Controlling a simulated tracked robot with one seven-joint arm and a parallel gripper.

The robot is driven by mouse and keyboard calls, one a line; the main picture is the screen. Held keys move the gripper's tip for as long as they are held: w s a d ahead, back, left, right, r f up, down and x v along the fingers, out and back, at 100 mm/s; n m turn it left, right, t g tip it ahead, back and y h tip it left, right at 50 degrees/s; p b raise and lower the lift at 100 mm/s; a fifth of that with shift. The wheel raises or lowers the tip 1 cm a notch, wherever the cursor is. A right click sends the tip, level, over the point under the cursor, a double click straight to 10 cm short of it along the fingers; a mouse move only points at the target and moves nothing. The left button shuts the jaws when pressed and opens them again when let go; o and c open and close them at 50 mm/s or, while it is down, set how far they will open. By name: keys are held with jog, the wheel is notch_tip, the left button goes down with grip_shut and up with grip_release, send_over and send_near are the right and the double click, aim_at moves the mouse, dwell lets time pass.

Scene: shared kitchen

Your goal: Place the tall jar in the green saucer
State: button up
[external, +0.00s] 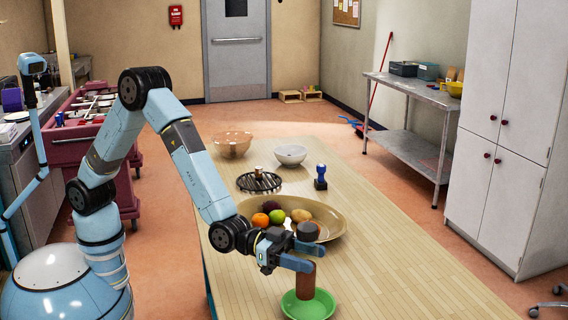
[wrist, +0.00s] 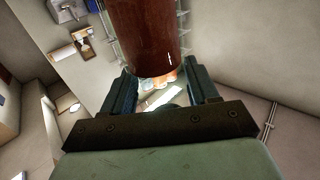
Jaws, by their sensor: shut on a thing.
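The tall jar (external: 306,281) is a reddish-brown cylinder with a dark top, upright over the middle of the green saucer (external: 328,309). Its lower end appears within the saucer's rim; I cannot tell whether it touches the bottom. My gripper (external: 312,257) comes from the left and is shut on the jar, with its fingers around the upper part below the dark top. In the wrist view the brown jar (wrist: 146,35) fills the top middle, at the fingertips (wrist: 163,76). The saucer is not visible in the wrist view.
A wide tan bowl (external: 336,226) with several fruits stands just behind my gripper. The wooden table (external: 410,278) is clear at the right.

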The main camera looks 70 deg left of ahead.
aim_at(316, 275)
jog(key=shift+w+d+f, duration=0.15)
jog(key=shift+w+f, duration=0.05)
jog(key=shift+f, duration=0.85)
jog(key=shift+w+d+f, duration=0.15)
jog(key=shift+w+f, duration=0.05)
jog(key=shift+f, duration=0.8)
jog(key=shift+f, duration=0.1)
jog(key=o, duration=1.3)
